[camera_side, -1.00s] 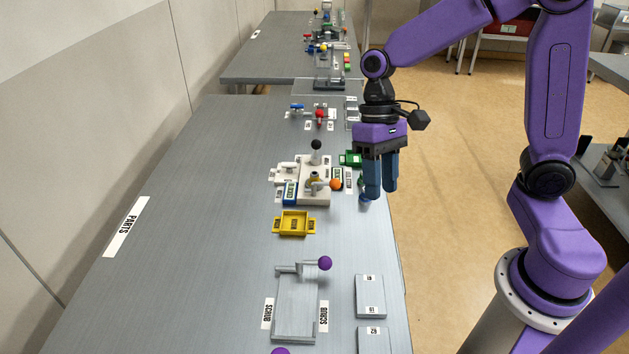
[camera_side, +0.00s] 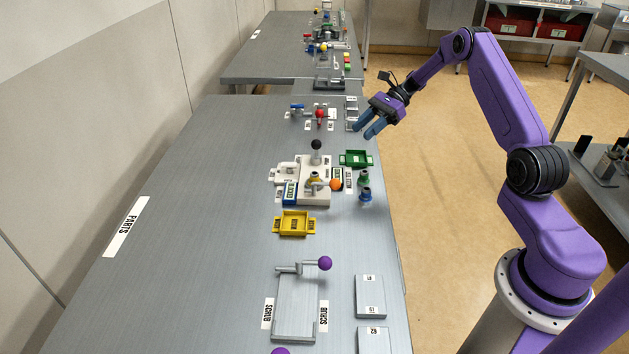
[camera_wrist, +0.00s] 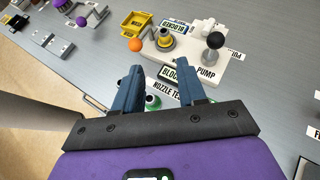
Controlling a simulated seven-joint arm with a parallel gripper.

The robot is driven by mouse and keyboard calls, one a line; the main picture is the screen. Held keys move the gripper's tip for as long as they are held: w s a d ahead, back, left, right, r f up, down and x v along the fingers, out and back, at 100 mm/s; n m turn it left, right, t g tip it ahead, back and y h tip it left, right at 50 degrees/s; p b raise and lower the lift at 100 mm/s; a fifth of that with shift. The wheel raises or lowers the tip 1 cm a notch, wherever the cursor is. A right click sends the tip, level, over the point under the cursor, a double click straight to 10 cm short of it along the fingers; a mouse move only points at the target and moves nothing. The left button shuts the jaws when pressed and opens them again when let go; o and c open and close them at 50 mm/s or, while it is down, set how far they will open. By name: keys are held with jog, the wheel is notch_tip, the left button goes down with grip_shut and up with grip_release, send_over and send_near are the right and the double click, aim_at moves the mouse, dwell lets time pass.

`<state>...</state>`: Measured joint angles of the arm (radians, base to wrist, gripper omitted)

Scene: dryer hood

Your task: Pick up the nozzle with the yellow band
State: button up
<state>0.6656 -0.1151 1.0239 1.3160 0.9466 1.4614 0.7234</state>
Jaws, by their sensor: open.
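The nozzle with the yellow band (camera_side: 314,177) sits on the white pump fixture (camera_side: 321,163), beside the orange ball (camera_side: 336,184). It shows in the wrist view (camera_wrist: 165,37) beyond my fingertips, seated on a grey round part. My gripper (camera_side: 364,127) is open and empty, above the table's right edge and farther back than the fixture. In the wrist view its fingers (camera_wrist: 160,68) are spread apart. A green-banded nozzle (camera_side: 363,179) and a blue-banded nozzle (camera_side: 365,195) stand right of the fixture.
A black-knobbed lever (camera_side: 316,145) rises from the fixture. A green tray (camera_side: 356,158) lies behind the nozzles and a yellow tray (camera_side: 294,223) in front. A purple-knobbed frame (camera_side: 325,263) stands nearer. The left side of the table is clear.

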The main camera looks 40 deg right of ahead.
aim_at(315, 172)
jog(key=x, duration=1.6)
jog(key=shift+w+a+f, duration=0.25)
jog(key=shift+w, duration=0.15)
grip_shut()
